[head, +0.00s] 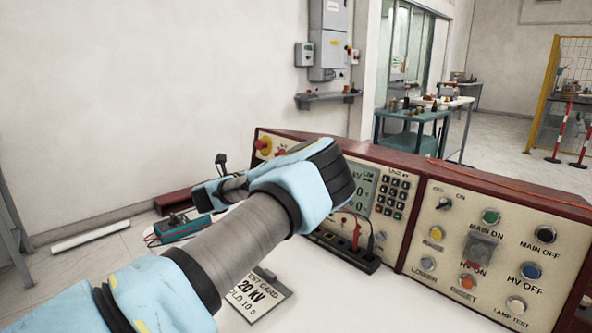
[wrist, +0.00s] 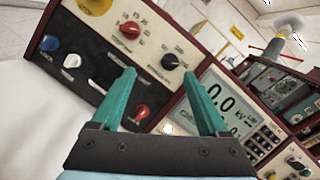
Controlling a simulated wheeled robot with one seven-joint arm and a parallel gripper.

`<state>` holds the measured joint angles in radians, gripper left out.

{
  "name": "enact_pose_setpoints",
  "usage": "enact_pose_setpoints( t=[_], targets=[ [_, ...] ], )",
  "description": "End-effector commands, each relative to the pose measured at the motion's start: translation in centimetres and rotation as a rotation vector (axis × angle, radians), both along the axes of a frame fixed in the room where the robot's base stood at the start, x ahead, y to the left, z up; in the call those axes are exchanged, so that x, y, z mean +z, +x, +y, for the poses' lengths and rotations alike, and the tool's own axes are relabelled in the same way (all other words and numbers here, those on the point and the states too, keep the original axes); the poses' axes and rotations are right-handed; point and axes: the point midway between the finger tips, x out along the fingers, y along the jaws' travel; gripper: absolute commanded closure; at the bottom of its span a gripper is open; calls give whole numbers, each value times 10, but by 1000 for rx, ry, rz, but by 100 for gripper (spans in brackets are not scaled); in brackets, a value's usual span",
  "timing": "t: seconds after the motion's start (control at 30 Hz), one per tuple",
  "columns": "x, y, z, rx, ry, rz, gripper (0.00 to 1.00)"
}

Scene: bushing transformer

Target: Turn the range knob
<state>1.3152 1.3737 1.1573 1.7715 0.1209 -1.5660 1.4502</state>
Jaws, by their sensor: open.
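In the wrist view my gripper (wrist: 159,77) is open, with its two green fingers apart and nothing between them. Beyond the fingertips is a cream and black panel in a dark red frame. It carries a red knob (wrist: 130,31) with a numbered scale and a black knob (wrist: 171,62) with a scale. The black knob lies just beyond the gap between the fingertips. The small labels are too blurred to tell which is the range knob. In the head view my arm hides the gripper and most of this panel.
A digital display (wrist: 215,105) is right of the fingers. A lower red knob (wrist: 142,113) and a blue knob (wrist: 49,43) are on the panel. A test card (head: 258,295) reading 20 kV is on the white bench. A button panel (head: 495,250) stands at right.

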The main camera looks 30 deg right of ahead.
Motion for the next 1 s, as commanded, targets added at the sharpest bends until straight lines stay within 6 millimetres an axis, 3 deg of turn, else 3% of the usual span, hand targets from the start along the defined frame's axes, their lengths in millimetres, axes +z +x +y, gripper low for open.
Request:
enact_pose_setpoints(
  t=[0.07, 0.17, 0.7, 1.0],
  targets=[
    [-4, -13, -14, -53, 18, -38, 22],
    [-3, -16, -22, -73, 23, -55, 22],
    [-2, 13, -103, -70, 20, -49, 22],
    [-4, 19, -118, -65, 20, -48, 22]
  ],
)
